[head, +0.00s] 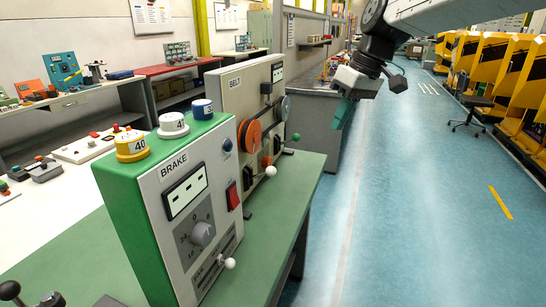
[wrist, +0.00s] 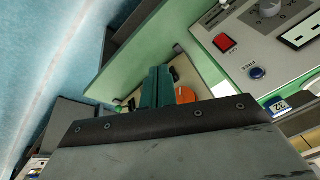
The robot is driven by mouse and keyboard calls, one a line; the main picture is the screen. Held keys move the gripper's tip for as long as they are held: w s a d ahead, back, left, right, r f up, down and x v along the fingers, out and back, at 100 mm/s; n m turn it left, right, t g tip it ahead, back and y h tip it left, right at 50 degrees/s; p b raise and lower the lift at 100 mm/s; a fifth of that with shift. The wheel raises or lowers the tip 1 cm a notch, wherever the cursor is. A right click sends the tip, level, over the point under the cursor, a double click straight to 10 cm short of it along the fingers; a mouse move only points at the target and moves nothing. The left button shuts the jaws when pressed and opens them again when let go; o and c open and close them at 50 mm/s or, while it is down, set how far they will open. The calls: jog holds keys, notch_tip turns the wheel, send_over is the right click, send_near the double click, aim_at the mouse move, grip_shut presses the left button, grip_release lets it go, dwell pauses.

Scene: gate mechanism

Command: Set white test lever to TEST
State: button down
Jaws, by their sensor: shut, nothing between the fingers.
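A white ball-ended lever (head: 229,263) sits low on the front of the green-sided BRAKE box (head: 190,195). Another white ball-ended lever (head: 271,171) sticks out low on the BELT panel (head: 232,92) behind it. No TEST marking is readable, so I cannot tell which is the test lever. My gripper (head: 343,114) hangs over the aisle, right of the boxes and apart from both levers. Its teal fingers also show in the wrist view (wrist: 158,88), shut and empty.
The boxes stand on a green bench (head: 290,205). The BRAKE box has a dial (head: 202,234), a red switch (head: 233,196) and weights on top, including a yellow one (head: 131,147). The BELT panel carries an orange wheel (head: 250,140). The blue floor (head: 400,200) right of the bench is clear.

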jog(key=w+a+f+n+y, duration=0.1)
jog(key=w+a+f+n, duration=0.1)
jog(key=w+a, duration=0.45)
jog(key=w+a+f+n+y, duration=0.1)
jog(key=w+a+f+n, duration=0.25)
jog(key=w, duration=0.55)
send_near(262, 174)
jog(key=shift+w+a+f+m+g, duration=0.45)
jog(key=shift+w+a+f, duration=0.2)
jog(key=shift+f, duration=0.25)
jog(key=shift+s+d+f, duration=0.1)
jog(key=shift+s+f, duration=0.05)
jog(key=shift+f, duration=0.25)
jog(key=shift+f, duration=0.1)
